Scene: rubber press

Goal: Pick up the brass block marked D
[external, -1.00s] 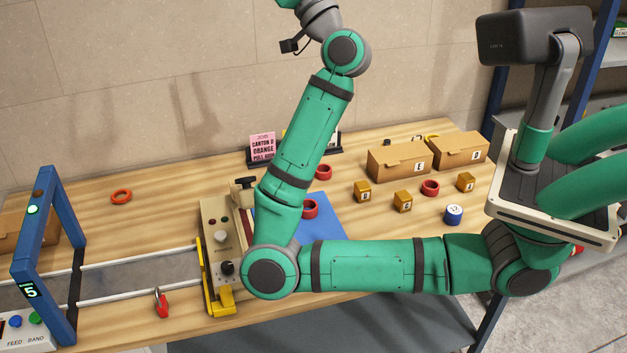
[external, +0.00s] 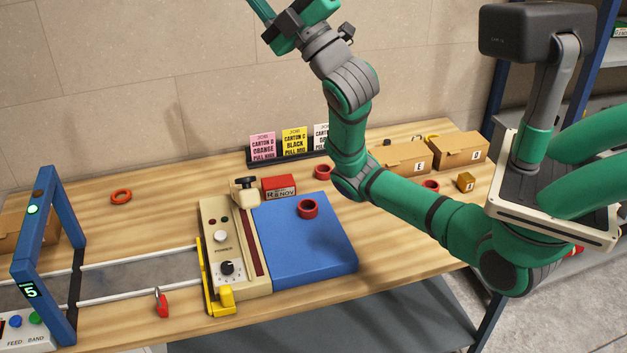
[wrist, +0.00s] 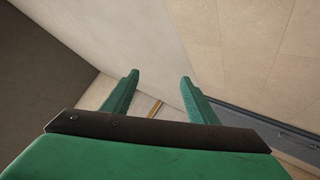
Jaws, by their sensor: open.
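One brass block (external: 466,181) sits on the right part of the table, close to my base, in the external view. Its small mark is too small to read for certain. The other brass blocks are hidden behind my arm, so I cannot tell which block is D. My gripper (wrist: 160,80) is open and empty in the wrist view, pointing at the wall. In the external view it is raised high at the top edge, partly cut off, far from the blocks.
Two cartons (external: 461,148) stand at the back right. A blue pad (external: 305,240) with a red ring (external: 308,209) lies beside the beige press panel (external: 232,240). Job cards (external: 294,143) stand at the back. A blue frame (external: 32,262) spans the band at left.

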